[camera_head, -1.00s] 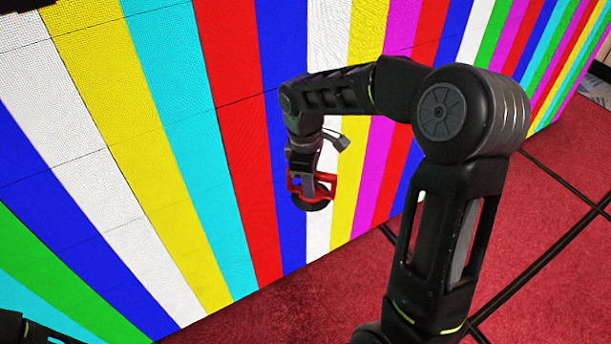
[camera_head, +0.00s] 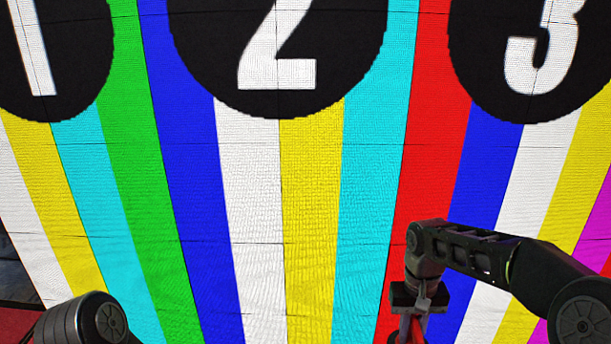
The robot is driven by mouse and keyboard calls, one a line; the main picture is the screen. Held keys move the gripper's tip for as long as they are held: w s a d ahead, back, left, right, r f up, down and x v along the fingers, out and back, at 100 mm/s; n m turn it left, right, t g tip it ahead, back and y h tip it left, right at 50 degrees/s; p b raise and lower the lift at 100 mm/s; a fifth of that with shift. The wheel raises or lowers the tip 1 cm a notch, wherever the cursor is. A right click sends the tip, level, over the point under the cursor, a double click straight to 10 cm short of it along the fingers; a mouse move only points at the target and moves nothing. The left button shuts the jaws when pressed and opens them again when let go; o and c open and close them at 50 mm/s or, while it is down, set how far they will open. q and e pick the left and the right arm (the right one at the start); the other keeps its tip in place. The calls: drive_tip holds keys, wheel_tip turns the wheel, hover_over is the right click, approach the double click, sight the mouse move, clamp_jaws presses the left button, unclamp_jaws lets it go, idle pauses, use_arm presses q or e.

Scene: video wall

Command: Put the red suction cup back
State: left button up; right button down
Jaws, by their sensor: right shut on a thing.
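My right gripper (camera_head: 416,318) hangs low at the bottom edge of the head view, right of the middle. It is shut on the red suction cup (camera_head: 406,332), of which only a red bit shows. The rest of the cup is cut off by the frame's lower edge. My left arm shows at the bottom left, but its gripper is out of view.
A video wall (camera_head: 262,200) with coloured stripes and black discs numbered 1, 2 and 3 fills most of the view. Panel seams cross it. A bit of red floor (camera_head: 18,322) shows at the far lower left.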

drive_tip(key=a, duration=0.3)
drive_tip(key=shift+w+f+n, duration=0.15)
drive_tip(key=shift+f+n, duration=0.05)
drive_tip(key=shift+n, duration=0.2)
drive_tip(key=shift+f, duration=0.1)
